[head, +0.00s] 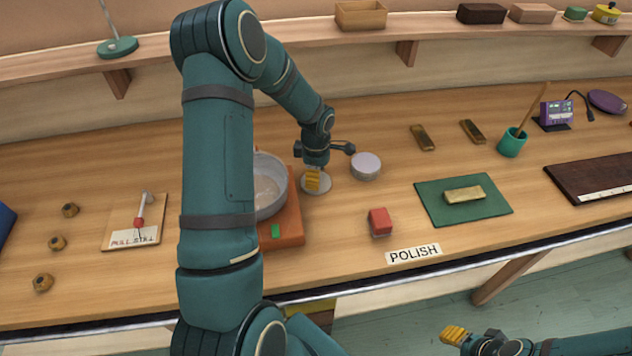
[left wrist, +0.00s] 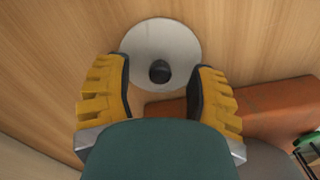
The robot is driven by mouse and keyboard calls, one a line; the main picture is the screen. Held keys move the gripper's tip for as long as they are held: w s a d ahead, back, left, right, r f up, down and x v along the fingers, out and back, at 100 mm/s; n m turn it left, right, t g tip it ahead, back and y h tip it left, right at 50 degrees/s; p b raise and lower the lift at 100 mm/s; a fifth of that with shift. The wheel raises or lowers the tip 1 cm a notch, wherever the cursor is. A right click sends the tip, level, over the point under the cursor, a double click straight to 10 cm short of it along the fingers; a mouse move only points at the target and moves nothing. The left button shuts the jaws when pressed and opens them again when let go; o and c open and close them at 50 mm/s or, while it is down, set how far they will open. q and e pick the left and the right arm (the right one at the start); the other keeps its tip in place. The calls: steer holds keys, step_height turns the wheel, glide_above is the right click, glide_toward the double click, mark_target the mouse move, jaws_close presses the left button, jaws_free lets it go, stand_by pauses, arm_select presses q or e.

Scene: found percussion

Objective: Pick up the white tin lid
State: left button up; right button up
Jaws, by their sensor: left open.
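The white tin lid (left wrist: 140,45) is a round pale disc with a black knob in its middle. It lies flat on the wooden bench, and in the head view its rim (head: 325,184) shows around my left fingertips. My left gripper (head: 313,180) points down over the lid. In the left wrist view the open yellow fingers (left wrist: 159,78) stand on either side of the knob, with a gap to it. Whether the fingertips touch the lid I cannot tell. My right gripper (head: 456,335) is low in front of the bench; its opening is unclear.
A round grey-white tin (head: 366,166) stands close right of the lid. A metal bowl (head: 270,190) on an orange-brown base (head: 290,232) is close on the left, partly behind my arm. A red block (head: 380,222) and green mat (head: 490,208) lie to the right.

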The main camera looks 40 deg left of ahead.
arm_select(q)
steer(key=shift+f, duration=0.5)
jaws_close()
steer(key=shift+r, duration=0.15)
